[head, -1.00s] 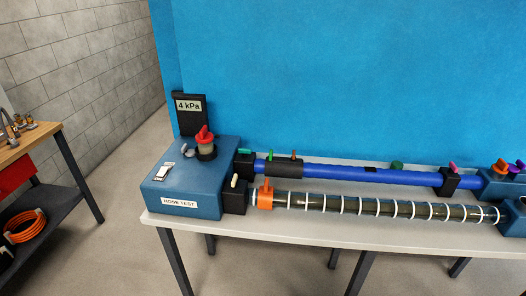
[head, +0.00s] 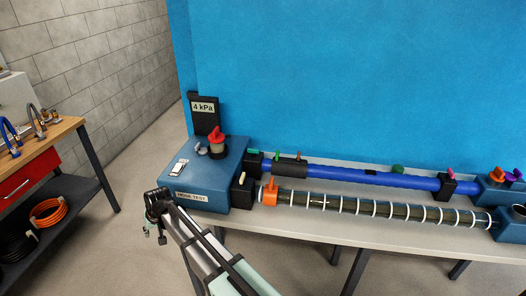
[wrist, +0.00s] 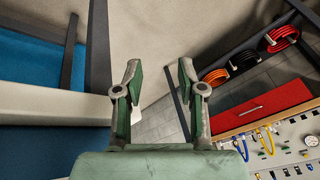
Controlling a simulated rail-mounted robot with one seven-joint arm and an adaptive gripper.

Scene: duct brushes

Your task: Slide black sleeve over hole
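The black sleeve (head: 290,167) sits around the left part of the blue pipe (head: 335,174), at the back of the table. A small dark patch (head: 370,172) shows on the pipe to the right of the sleeve; I cannot tell whether it is the hole. My gripper (head: 155,234) is in front of the table's left end, low and well apart from the sleeve. In the wrist view my gripper (wrist: 158,75) is open, with nothing between its fingers. Neither sleeve nor pipe is clear in the wrist view.
A clear ribbed hose (head: 390,210) with an orange clamp (head: 269,192) runs in front of the pipe. A blue box (head: 207,180) with a red knob and a 4 kPa sign (head: 204,107) stands left. A black block (head: 446,186) holds the pipe. A workbench (head: 55,140) stands far left.

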